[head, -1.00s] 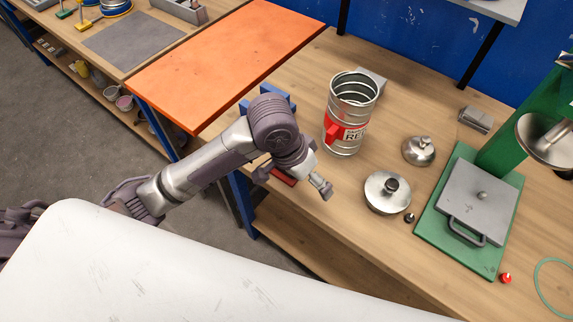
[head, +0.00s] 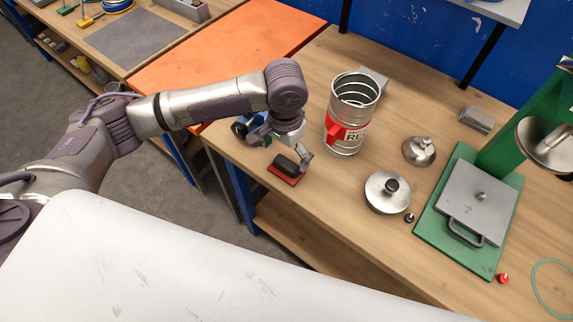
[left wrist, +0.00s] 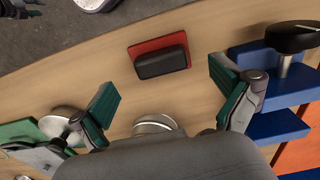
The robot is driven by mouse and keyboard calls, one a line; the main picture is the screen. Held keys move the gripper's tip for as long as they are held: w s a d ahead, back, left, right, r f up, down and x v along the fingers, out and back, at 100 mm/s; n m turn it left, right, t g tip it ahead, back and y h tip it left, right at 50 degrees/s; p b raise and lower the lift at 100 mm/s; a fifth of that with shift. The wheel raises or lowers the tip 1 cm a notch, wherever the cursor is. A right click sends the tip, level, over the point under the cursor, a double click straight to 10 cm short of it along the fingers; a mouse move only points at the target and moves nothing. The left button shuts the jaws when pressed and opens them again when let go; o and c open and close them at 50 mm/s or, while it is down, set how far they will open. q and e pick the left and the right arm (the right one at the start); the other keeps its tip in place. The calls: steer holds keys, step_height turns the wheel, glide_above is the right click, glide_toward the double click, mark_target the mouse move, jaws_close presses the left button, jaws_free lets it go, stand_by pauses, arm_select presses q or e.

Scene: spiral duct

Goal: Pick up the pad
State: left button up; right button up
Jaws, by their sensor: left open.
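The pad (head: 288,170) is a small red block with a black grip on top. It lies on the wooden bench near its front edge. It also shows in the left wrist view (left wrist: 161,62), between the fingers in the picture and ahead of them, not touched by them. My left gripper (head: 279,150) is above the bench, just behind the pad in the head view. Its green-padded fingers (left wrist: 168,98) are spread wide with nothing between them.
A metal spiral duct (head: 352,112) with a red label stands behind the gripper. Lidded metal pieces (head: 388,192) lie to the right, beside a green press base (head: 467,245). A blue fixture (left wrist: 270,95) is close to one finger. An orange board (head: 215,62) lies left.

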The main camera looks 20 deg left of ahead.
mark_target(286, 163)
arm_select(q)
step_height(286, 163, down, 5)
steer(key=shift+w+r+p, duration=0.15)
steer(key=shift+p, duration=0.65)
steer(key=shift+f, duration=0.5)
steer(key=c, duration=1.2)
steer(key=shift+r, duration=0.55)
step_height(286, 163, up, 3)
steer(key=shift+w+f+b, duration=0.1)
steer(key=shift+b, duration=0.6)
steer(key=s+d+r, duration=0.1)
steer(key=d+r, duration=0.1)
steer(key=d, duration=0.1)
steer(key=s+d+r+b, duration=0.1)
steer(key=d+r, duration=0.1)
steer(key=d, duration=0.2)
steer(key=d+r+b, duration=0.1)
steer(key=d+r, duration=0.2)
steer(key=d, duration=0.1)
steer(key=shift+s+d+r, duration=0.1)
steer(key=shift+s+d, duration=0.15)
steer(key=shift+s, duration=0.15)
